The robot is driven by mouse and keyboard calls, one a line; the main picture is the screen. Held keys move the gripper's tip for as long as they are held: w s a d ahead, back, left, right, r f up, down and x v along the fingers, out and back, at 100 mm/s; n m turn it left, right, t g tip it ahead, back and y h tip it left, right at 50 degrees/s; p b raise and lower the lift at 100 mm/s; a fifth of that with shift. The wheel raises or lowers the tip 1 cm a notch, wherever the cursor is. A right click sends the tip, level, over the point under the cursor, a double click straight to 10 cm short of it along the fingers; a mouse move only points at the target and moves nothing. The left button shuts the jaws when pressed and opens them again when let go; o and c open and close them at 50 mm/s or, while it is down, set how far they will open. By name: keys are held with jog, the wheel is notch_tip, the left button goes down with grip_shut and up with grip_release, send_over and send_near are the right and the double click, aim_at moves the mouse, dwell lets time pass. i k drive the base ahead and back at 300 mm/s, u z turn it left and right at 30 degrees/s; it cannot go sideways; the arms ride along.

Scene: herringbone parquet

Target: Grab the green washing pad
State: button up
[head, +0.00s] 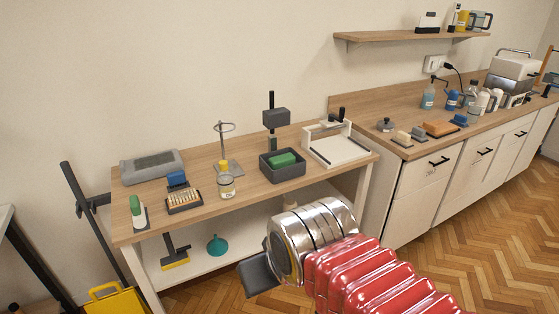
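A green pad (284,160) lies inside a dark grey open box (284,174) on the wooden bench, right of its middle. My gripper (257,277) is low in front of the bench, below and apart from the box. One dark finger part shows at its end. The rest is hidden behind the silver wrist of my arm, so I cannot tell whether it is open or shut. Another small green-topped object (135,205) stands on a white base at the bench's left end.
The bench top (240,192) also holds a grey tray (152,167), a rack of vials (184,202), a jar (227,186), a stand (224,150) and a white-framed board (335,147). A cabinet counter (405,148) adjoins at right. A yellow bucket (115,299) stands at lower left.

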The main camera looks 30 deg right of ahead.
aim_at(285, 160)
jog(key=i, duration=1.4)
